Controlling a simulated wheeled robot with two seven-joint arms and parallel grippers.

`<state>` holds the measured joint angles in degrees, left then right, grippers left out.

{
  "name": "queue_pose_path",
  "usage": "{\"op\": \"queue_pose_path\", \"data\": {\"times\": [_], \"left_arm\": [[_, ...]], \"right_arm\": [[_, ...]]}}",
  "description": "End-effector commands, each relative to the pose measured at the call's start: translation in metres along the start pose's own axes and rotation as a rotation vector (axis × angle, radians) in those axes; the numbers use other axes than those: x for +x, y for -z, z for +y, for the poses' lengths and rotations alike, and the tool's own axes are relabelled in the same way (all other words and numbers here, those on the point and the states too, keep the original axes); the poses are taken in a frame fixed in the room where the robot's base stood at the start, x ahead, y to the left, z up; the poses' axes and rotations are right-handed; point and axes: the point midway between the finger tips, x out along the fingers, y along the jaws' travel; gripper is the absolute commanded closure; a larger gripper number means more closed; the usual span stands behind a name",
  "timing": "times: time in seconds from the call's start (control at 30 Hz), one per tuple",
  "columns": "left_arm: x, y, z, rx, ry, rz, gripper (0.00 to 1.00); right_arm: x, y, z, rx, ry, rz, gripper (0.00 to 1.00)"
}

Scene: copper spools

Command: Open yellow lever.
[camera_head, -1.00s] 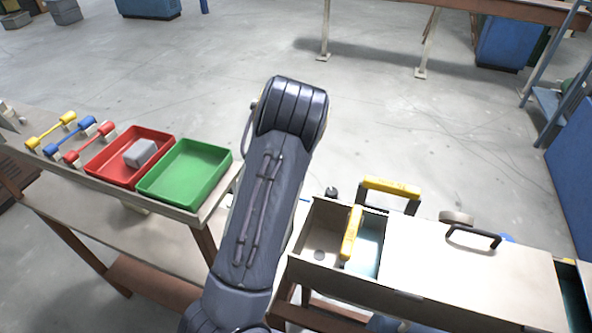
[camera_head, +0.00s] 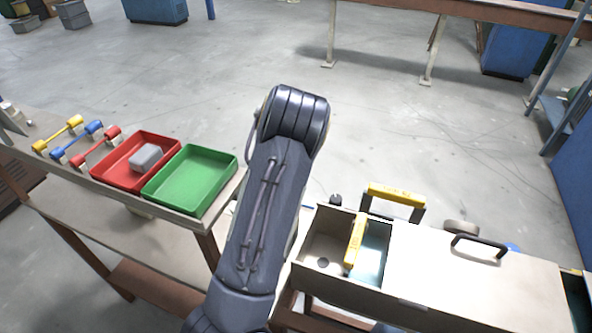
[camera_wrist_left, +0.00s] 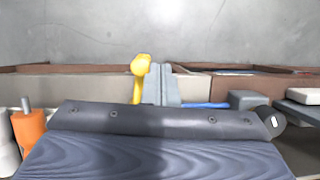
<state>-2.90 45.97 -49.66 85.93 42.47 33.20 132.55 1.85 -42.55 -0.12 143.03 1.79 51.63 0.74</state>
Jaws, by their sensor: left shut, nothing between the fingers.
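In the left wrist view a yellow lever (camera_wrist_left: 139,72) with a rounded top stands just left of my left gripper's fingers (camera_wrist_left: 161,82). The fingers are shut with nothing between them; I cannot tell whether they touch the lever. A blue bar (camera_wrist_left: 205,105) lies to the right of the fingers. In the head view my left arm hides its own gripper. A yellow dumbbell-shaped piece (camera_head: 58,134) lies on the left bench, and yellow handles (camera_head: 397,194) (camera_head: 355,241) show on the right box. I cannot tell which one the wrist view shows. My right gripper is not in view.
A red tray (camera_head: 118,170) holding a grey block (camera_head: 146,157) and an empty green tray (camera_head: 190,180) sit on the left bench. Blue (camera_head: 83,143) and red pieces (camera_head: 97,147) lie beside them. An orange block (camera_wrist_left: 31,132) stands at left in the wrist view.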

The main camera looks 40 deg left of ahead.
Motion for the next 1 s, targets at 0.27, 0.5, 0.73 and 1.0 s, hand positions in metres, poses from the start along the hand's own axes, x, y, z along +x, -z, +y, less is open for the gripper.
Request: {"op": "queue_pose_path", "data": {"times": [0.27,0.5,0.73,1.0], "left_arm": [[-0.002,0.000,0.000,0.000,-0.001,-0.001,1.00],[-0.035,-0.001,-0.001,0.002,0.000,-0.005,1.00],[-0.069,-0.001,-0.001,0.002,0.001,-0.002,1.00],[-0.078,0.000,0.000,0.000,0.000,0.000,1.00]], "right_arm": [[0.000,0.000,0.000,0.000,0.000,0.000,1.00],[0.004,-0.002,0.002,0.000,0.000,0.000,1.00],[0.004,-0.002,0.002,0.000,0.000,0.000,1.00],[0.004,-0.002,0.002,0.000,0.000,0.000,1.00]]}}
